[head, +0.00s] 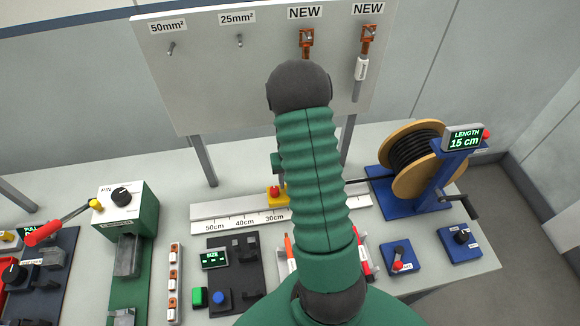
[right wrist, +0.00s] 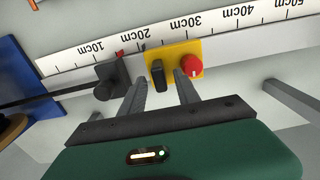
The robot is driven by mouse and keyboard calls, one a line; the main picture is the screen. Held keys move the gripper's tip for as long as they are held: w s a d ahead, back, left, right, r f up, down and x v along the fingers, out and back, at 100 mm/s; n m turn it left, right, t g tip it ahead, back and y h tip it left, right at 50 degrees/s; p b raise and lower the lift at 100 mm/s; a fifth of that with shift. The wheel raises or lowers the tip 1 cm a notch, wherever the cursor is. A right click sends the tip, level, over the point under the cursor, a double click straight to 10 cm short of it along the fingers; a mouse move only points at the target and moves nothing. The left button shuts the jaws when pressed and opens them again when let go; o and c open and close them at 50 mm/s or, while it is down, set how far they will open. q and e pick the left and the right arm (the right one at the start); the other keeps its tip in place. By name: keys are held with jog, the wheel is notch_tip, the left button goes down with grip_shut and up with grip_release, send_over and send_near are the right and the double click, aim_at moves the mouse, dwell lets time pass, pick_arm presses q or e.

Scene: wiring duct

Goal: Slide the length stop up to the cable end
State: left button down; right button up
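The length stop is a yellow block with a red knob and a black upright grip. It sits on the ruler rail in the head view (head: 277,197), partly hidden by my right arm, and in the right wrist view (right wrist: 190,50), between the 20 and 30 cm marks. My right gripper (right wrist: 160,88) is open, its two grey fingers apart, with the stop's black grip between or just beyond their tips; contact cannot be told. The black cable (right wrist: 50,98) runs from the left to a dark block (right wrist: 108,84); its end is not clearly seen. My left gripper is out of view.
The ruler rail (head: 205,214) lies along the bench. A cable reel (head: 409,165) stands right, beside a display (head: 463,138) reading 15 cm. A green press (head: 130,225) and size panel (head: 213,258) stand left. A pegboard (head: 210,80) rises behind.

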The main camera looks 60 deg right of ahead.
notch_tip(320, 180, up, 15)
jog(key=b, duration=0.1)
jog(key=shift+o, duration=0.3)
